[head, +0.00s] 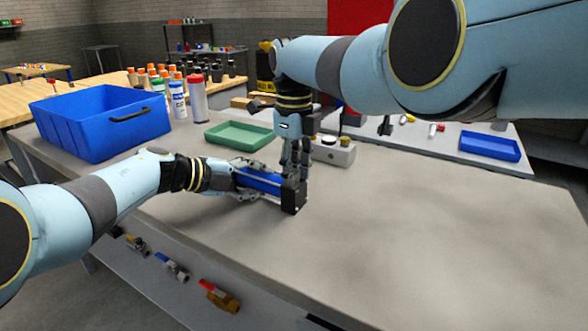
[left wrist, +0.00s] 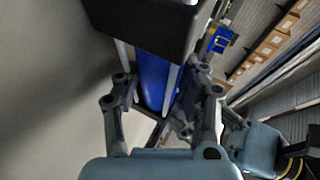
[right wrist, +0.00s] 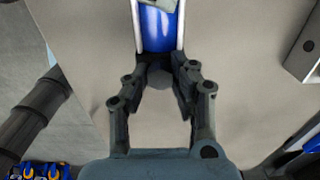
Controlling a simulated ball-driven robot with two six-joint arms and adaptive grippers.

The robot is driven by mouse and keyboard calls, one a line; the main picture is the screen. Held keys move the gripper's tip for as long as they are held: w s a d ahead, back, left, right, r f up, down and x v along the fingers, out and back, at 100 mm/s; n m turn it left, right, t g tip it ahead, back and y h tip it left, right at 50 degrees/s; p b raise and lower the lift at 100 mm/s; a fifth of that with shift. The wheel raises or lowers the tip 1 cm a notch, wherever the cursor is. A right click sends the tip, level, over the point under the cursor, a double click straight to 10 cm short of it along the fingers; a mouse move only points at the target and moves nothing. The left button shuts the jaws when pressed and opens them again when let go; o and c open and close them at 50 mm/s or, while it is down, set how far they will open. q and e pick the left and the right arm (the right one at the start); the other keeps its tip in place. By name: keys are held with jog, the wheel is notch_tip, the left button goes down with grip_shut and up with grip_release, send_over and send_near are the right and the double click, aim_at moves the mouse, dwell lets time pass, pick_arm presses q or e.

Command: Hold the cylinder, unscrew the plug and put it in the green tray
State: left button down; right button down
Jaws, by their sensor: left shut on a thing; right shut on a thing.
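My right gripper (head: 295,172) points down at the black end. In the right wrist view its fingers close on a small grey round plug (right wrist: 158,76) beside the blue tube (right wrist: 158,28); the plug is partly hidden. The green tray (head: 240,137) stands behind the cylinder and looks empty.
A blue bin (head: 100,125), spray cans (head: 178,98) and bottles stand at the back left. A blue tray (head: 490,146) is farther right. The table's right side is clear.

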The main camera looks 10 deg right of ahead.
pick_arm(q)
jog(key=c, duration=0.6)
grip_release()
jog(key=shift+c, duration=0.2)
jog(key=shift+s+a, duration=0.1)
jog(key=shift+a, duration=0.1)
